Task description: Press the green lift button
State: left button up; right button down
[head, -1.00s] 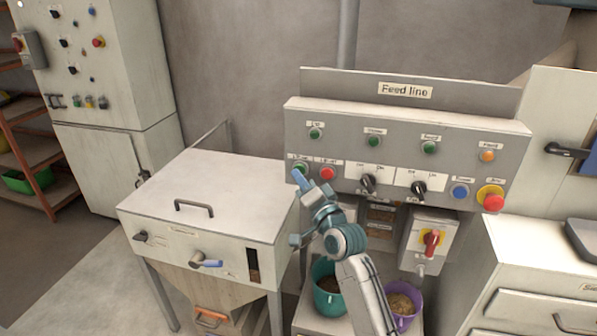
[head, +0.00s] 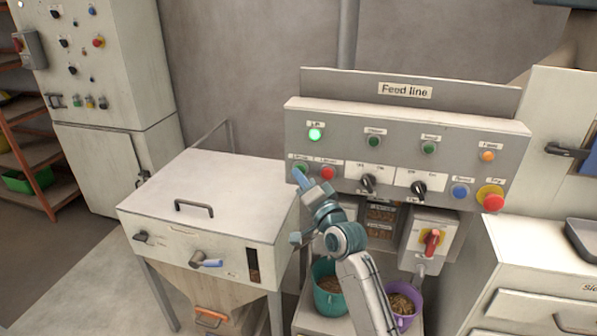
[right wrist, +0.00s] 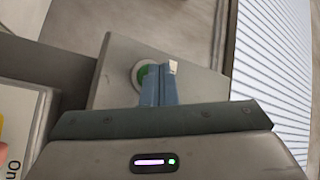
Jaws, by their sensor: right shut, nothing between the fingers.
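The green lift button (head: 301,168) is at the lower left of the Feed line panel (head: 455,140), left of a red button (head: 327,173). My right gripper (head: 299,176) is shut and empty, with its blue fingertips right at the green button and partly covering it. In the right wrist view the green button (right wrist: 142,77) shows behind and left of the shut fingers (right wrist: 162,70). I cannot tell whether the tips touch it. The lift lamp (head: 315,134) above glows bright green. My left gripper is not in view.
Two black selector knobs, a blue button (head: 460,191) and a red mushroom button (head: 493,201) sit along the panel's lower row. A white hopper box (head: 215,190) stands left of my arm. A teal bucket (head: 328,300) and a purple bucket (head: 404,305) stand below.

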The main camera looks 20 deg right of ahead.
jog(key=shift+s+a, duration=0.4)
jog(key=shift+s, duration=0.2)
jog(key=s+a+p, duration=0.1)
jog(key=s+a, duration=0.2)
jog(key=s, duration=0.2)
jog(key=shift+a, duration=0.2)
dwell(0.4)
